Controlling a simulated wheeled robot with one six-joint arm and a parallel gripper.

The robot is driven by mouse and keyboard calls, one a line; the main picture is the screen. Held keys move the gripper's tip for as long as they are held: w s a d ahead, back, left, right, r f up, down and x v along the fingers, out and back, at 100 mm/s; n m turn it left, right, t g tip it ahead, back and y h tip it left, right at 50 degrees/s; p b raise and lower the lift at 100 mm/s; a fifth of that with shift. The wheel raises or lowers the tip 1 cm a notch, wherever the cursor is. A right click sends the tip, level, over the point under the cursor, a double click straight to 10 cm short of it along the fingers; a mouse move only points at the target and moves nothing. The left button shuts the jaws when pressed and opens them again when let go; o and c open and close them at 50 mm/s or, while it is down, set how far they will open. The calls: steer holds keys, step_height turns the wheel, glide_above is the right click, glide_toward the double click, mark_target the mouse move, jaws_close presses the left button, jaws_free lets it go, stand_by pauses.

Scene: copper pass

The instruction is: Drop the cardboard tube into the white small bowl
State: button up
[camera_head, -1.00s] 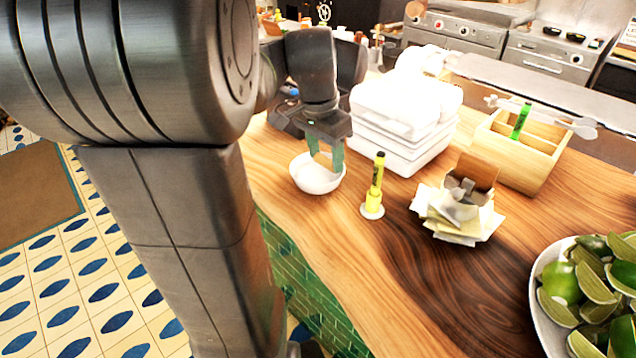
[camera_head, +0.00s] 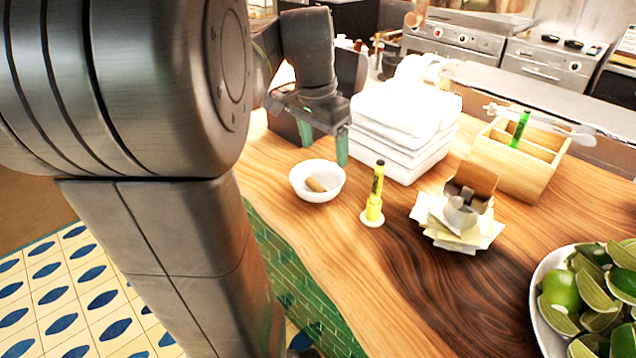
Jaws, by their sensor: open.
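The white small bowl (camera_head: 318,192) stands on the wooden counter. The brown cardboard tube (camera_head: 315,184) lies tilted inside it, near the middle. My gripper (camera_head: 324,150) is above and just behind the bowl, with its two green fingers spread apart and nothing between them. The fingers are clear of the tube.
A yellow marker (camera_head: 376,192) stands upright right of the bowl. Paper notes (camera_head: 455,225), a wooden organizer (camera_head: 520,155) and a bowl of limes (camera_head: 590,300) are further right. The front counter (camera_head: 350,255) is clear.

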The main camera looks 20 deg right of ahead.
step_height(320, 180, up, 9)
glide_above(326, 164)
steer(key=s+a, duration=0.4)
steer(key=s, duration=0.1)
steer(key=shift+s+r, duration=0.1)
steer(key=shift+s, duration=0.05)
steer(key=f, duration=0.4)
steer(key=d+f, duration=0.1)
steer(key=f, duration=0.4)
steer(key=d+f, duration=0.1)
steer(key=f, duration=0.4)
steer(key=shift+w+f, duration=0.1)
steer(key=shift+w, duration=0.25)
step_height(326, 164, up, 5)
steer(key=p, duration=0.3)
steer(key=shift+f, duration=0.2)
steer(key=shift+f, duration=0.1)
